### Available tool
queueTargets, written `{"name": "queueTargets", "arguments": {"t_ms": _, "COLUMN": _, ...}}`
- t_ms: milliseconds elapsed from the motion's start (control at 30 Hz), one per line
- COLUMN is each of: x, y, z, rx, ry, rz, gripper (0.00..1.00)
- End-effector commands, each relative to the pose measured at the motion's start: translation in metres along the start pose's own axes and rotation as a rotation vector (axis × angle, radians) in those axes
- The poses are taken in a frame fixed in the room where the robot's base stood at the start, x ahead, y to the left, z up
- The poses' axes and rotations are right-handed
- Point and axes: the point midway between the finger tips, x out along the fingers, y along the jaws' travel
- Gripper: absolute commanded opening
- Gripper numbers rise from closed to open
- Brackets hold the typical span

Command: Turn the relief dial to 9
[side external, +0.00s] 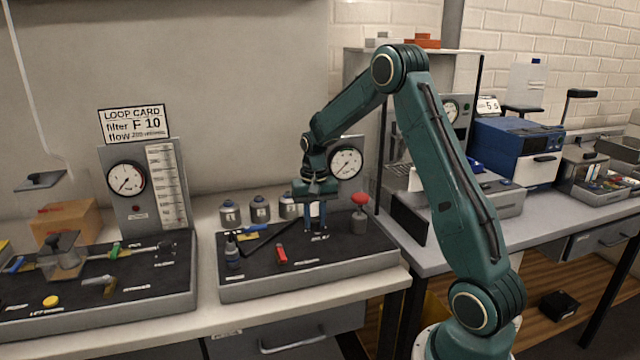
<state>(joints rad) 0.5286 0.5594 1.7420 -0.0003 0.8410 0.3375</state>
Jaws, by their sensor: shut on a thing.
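My gripper (316,226) points straight down at the middle of the right-hand black-topped panel (340,250). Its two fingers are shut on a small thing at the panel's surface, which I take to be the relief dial. The dial is almost wholly hidden by the fingers, and its pointer and scale cannot be read. A small white label lies just in front of the fingers, too small to read.
A red mushroom knob (360,199) on a grey post stands close right of my gripper. A red-handled lever (281,254), a dark bottle-like fitting (232,254) and a black bar lie to the left. Several grey canisters (260,208) stand behind. A loop card (134,124) reads "filter F 10".

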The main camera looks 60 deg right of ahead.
Motion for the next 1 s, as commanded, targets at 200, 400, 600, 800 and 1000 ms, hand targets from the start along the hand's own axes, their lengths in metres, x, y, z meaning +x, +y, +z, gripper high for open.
{"name": "queueTargets", "arguments": {"t_ms": 200, "x": -0.002, "y": 0.000, "z": -0.001, "rx": 0.001, "ry": 0.005, "rz": -0.001, "gripper": 0.37}}
{"name": "queueTargets", "arguments": {"t_ms": 400, "x": -0.001, "y": 0.000, "z": -0.001, "rx": 0.000, "ry": 0.003, "rz": -0.001, "gripper": 0.47}}
{"name": "queueTargets", "arguments": {"t_ms": 600, "x": -0.001, "y": 0.000, "z": 0.000, "rx": 0.000, "ry": 0.002, "rz": 0.000, "gripper": 0.47}}
{"name": "queueTargets", "arguments": {"t_ms": 800, "x": -0.011, "y": 0.000, "z": -0.001, "rx": 0.000, "ry": 0.003, "rz": -0.001, "gripper": 0.47}}
{"name": "queueTargets", "arguments": {"t_ms": 1000, "x": -0.035, "y": 0.000, "z": -0.001, "rx": 0.000, "ry": 0.005, "rz": -0.002, "gripper": 0.47}}
